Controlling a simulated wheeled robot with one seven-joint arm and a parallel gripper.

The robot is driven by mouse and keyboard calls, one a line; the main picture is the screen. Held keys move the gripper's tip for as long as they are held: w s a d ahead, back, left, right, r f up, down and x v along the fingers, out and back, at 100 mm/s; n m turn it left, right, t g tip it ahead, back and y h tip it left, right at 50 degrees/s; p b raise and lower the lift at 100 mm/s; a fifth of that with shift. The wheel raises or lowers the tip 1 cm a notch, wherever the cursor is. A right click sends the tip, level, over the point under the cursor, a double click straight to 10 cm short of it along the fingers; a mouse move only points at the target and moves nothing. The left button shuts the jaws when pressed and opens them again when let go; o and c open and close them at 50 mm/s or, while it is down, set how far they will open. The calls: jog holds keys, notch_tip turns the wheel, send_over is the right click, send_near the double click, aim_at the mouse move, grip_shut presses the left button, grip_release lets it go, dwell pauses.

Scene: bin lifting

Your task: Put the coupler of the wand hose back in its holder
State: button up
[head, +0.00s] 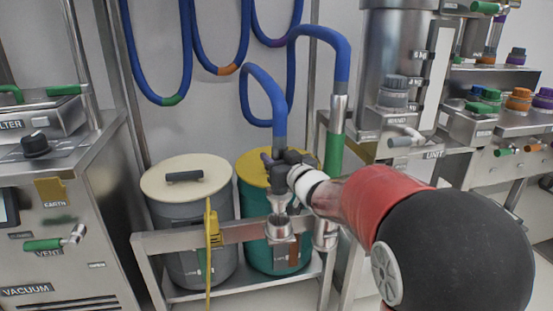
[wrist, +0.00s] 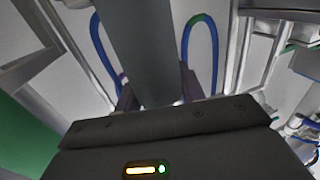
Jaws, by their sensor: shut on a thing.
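The wand hose (head: 266,88) is blue and loops down to a grey cuff at my gripper (head: 283,167). My gripper is shut on the coupler (head: 279,202), whose metal lower end shows below the fingers. The holder (head: 279,231) is a metal cup on the front rail of the stand, just under the coupler. I cannot tell whether the coupler's lower end touches or enters the cup. My fingers hide the coupler's middle.
A bin with a cream lid (head: 186,178) and a teal bin with a yellow lid (head: 252,168) stand in the metal stand (head: 160,243). A metal wand with a green section (head: 334,150) stands close right of my gripper.

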jog(key=shift+f+b, duration=1.6)
jog(key=shift+b, duration=0.1)
jog(key=shift+f, duration=0.1)
jog(key=shift+f+b, duration=1)
jog(key=shift+b, duration=0.05)
jog(key=shift+f+b, duration=1.2)
jog(key=shift+b, duration=0.15)
dwell(0.4)
jog(key=o, duration=1.3)
jog(key=shift+c, duration=0.2)
jog(key=shift+f, duration=0.1)
jog(key=shift+s, duration=0.1)
jog(key=v, duration=0.7)
jog(key=shift+s+d, duration=0.2)
jog(key=shift+s, duration=0.1)
